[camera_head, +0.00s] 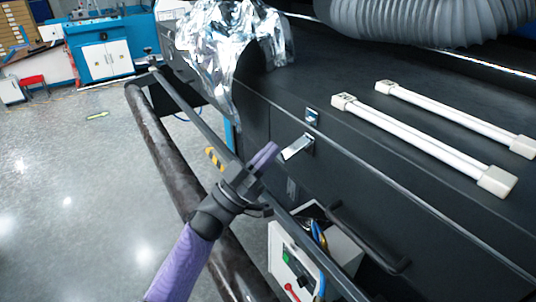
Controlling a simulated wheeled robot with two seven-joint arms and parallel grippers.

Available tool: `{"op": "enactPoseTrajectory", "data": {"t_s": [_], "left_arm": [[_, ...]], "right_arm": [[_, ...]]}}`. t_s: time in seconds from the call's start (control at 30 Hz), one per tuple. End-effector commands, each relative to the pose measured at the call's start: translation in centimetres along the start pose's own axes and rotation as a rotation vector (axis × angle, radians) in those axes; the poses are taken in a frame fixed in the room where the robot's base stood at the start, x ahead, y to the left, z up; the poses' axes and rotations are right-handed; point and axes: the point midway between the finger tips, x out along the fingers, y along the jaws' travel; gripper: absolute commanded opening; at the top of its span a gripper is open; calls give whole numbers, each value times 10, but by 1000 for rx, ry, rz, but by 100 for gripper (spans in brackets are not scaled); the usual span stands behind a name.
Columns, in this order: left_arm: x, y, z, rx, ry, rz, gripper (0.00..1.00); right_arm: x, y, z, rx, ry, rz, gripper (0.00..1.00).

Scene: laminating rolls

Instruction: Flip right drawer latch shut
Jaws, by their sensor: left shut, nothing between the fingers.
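The silver drawer latch (298,146) is on the black front face of the machine (350,160). Its lever tilts outward, away from the small metal catch (312,117) above it, and looks unfastened. My left gripper (268,155) reaches up from the bottom with its purple fingers shut and empty. The fingertips are just left of the lever, close to its outer end; I cannot tell whether they touch it. My right gripper is not in view.
A dark roll (165,150) and a long metal bar (190,108) run diagonally left of the machine. A black handle (368,238) and an open control box (292,265) are below. White bars (425,143) lie on top; crumpled foil (220,50) is behind.

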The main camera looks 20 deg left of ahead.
Motion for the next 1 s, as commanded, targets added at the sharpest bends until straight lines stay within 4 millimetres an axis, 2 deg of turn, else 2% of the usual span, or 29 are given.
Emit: {"op": "enactPoseTrajectory", "data": {"t_s": [0.5,1.0], "left_arm": [[-15,0,27,-1,-2,0,0],[-17,0,34,0,-1,0,0]], "right_arm": [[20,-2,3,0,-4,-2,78],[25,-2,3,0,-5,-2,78]]}}
